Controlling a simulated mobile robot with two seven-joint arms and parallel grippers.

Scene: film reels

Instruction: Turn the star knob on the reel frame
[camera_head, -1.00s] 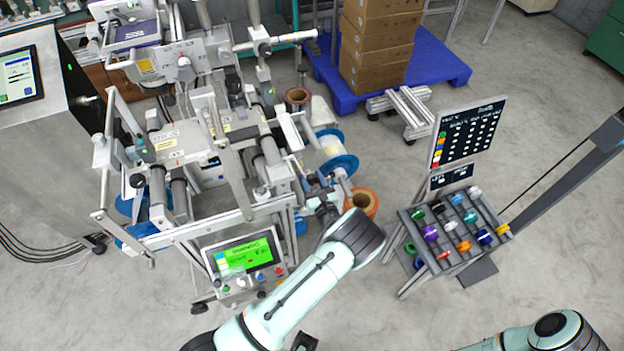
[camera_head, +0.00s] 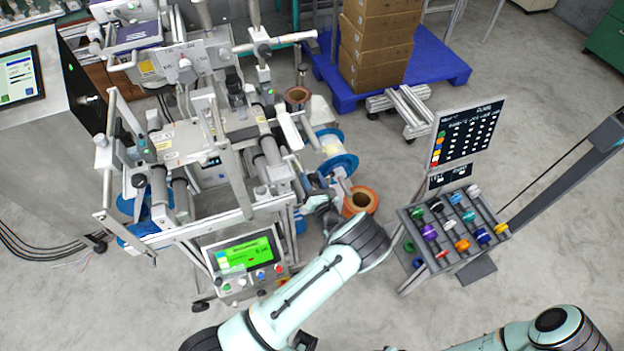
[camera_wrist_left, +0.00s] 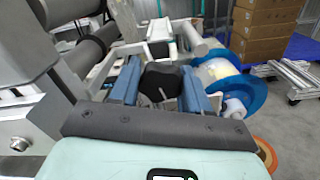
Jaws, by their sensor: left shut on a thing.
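The star knob (camera_wrist_left: 160,82) is a dark, lobed knob in the middle of the left wrist view. It sits between the two blue fingers of my left gripper (camera_wrist_left: 160,90), which is shut on it. In the head view, my left gripper (camera_head: 314,186) reaches the right side of the reel frame (camera_head: 226,150), beside the blue-flanged reel (camera_head: 338,162). The knob cannot be made out in the head view, where the gripper and frame parts crowd it. My right arm shows at the lower right, but its gripper is not clearly visible.
An orange-brown roll (camera_head: 361,200) is close to the left wrist. A rack of coloured spools (camera_head: 409,222) with a dark board (camera_head: 470,135) stands to the right. A control panel with a green screen (camera_head: 244,254) is on the frame's front. Boxes on a blue pallet (camera_head: 440,65) stand behind.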

